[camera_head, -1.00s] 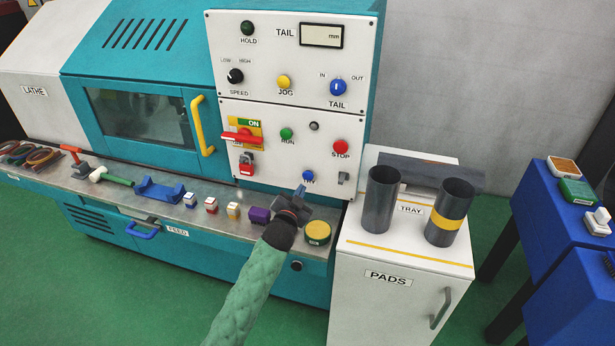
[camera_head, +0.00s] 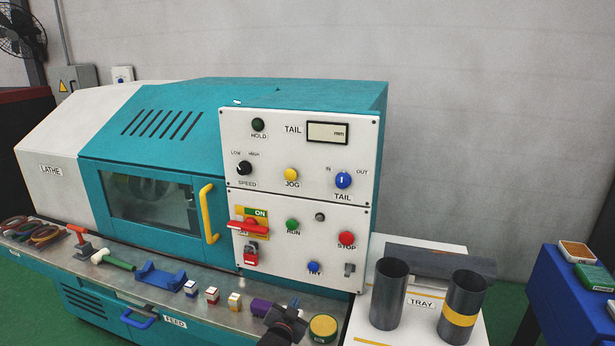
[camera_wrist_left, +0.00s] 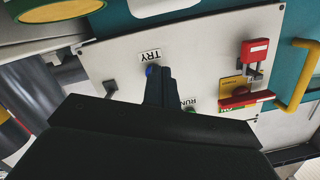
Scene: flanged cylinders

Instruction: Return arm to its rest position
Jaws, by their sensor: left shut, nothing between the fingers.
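My left gripper (camera_head: 292,312) is low in the head view, over the front ledge between the purple block (camera_head: 261,307) and the yellow-topped round tin (camera_head: 322,328). Its fingers are shut with nothing between them. In the left wrist view the shut fingers (camera_wrist_left: 160,87) overlap the lathe's control panel (camera_wrist_left: 125,55), near the TRY label and its blue button (camera_wrist_left: 150,70). The gripper appears apart from the panel, but the exact gap cannot be told. The panel also shows upright in the head view (camera_head: 300,262). My right gripper is not in view.
Several small blocks, a blue cradle (camera_head: 160,277) and hammers lie along the metal ledge. Two dark cylinders, a plain one (camera_head: 389,295) and a yellow-banded one (camera_head: 462,307), stand on the white cabinet at right. A blue table (camera_head: 560,300) stands farther right.

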